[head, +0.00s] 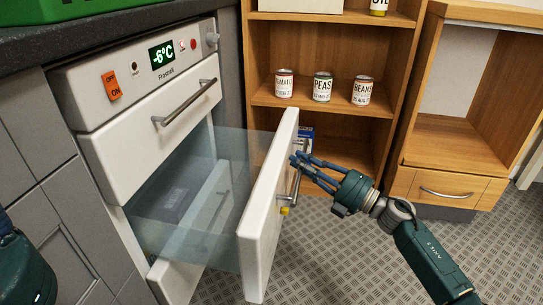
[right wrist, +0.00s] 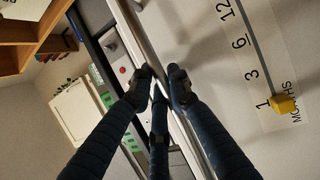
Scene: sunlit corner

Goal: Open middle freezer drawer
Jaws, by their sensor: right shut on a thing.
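The white freezer (head: 90,85) stands at the left. Its middle drawer (head: 265,215) is pulled well out, with clear bluish side walls behind a white front. My right gripper (head: 303,168) is shut on the middle drawer's metal handle (head: 296,186); in the right wrist view its fingers (right wrist: 157,88) close around the handle bar. The top drawer (head: 135,140) is shut. The bottom drawer (head: 180,280) shows below, partly through the clear wall. My left gripper is out of view; only a piece of my left arm shows at the left edge.
A wooden shelf with several cans (head: 322,87) stands behind the drawer. A wooden cabinet (head: 447,187) is at the right. A yellow slider (right wrist: 284,104) sits on the drawer front's months scale. Bare patterned floor (head: 350,260) lies in front.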

